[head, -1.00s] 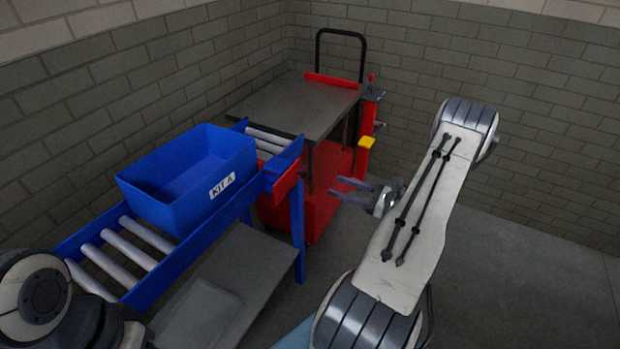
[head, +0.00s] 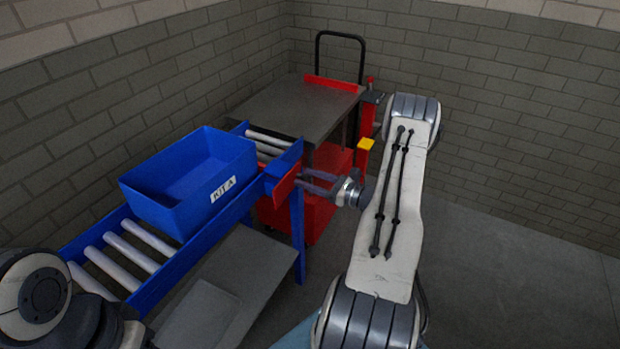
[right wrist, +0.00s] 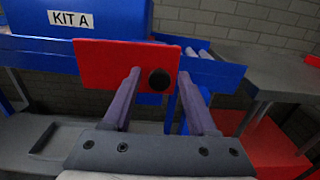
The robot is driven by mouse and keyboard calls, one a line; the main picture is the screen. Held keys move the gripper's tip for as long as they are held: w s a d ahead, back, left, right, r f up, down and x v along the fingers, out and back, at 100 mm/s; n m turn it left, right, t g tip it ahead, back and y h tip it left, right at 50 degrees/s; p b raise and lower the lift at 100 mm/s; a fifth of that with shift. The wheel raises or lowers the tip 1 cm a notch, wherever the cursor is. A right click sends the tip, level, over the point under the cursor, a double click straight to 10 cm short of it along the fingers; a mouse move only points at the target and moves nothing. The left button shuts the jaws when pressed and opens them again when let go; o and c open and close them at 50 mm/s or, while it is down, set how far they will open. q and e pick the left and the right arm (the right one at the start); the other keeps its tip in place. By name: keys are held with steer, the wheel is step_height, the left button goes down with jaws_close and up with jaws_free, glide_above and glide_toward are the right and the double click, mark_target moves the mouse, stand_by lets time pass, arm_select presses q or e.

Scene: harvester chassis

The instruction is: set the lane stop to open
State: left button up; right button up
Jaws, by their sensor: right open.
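The lane stop shows as a red plate (head: 286,186) on the side of the blue roller lane (head: 170,262), near its far end. In the right wrist view the red plate (right wrist: 105,65) has a round dark knob (right wrist: 159,79) near its right edge. My right gripper (head: 304,180) is open in front of the plate. In the right wrist view its two fingers (right wrist: 159,75) point at the plate, one on each side of the knob. Whether they touch the plate I cannot tell. My left gripper is out of view; only part of that arm shows at lower left.
A blue bin (head: 190,182) labelled KIT A sits on the rollers. A red cart (head: 300,215) with a grey top (head: 295,105) stands at the lane's far end. A grey shelf (head: 250,262) lies below the lane. Open floor (head: 500,270) is at right.

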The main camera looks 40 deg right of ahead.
jaws_close()
stand_by(1.3)
